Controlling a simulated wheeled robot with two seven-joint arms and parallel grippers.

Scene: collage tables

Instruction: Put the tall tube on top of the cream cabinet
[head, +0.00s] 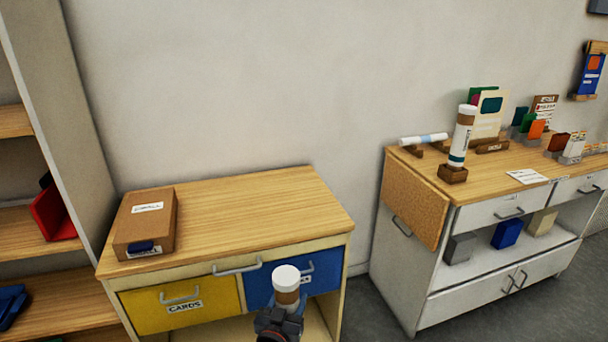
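A tube (286,284) with a white cap and a brown band stands roughly upright at the bottom centre, in front of the blue drawer. The cream cabinet (251,265) has a wooden top (245,212), a yellow drawer and a blue drawer. The held tube is in front of the cabinet, apart from its top.
A brown box (146,222) lies on the cabinet top's left side; the middle and right are clear. Right, a white counter (408,270) bears another upright tube (462,136) in a wooden stand, a lying tube (423,139) and cards. Shelves (50,262) stand left.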

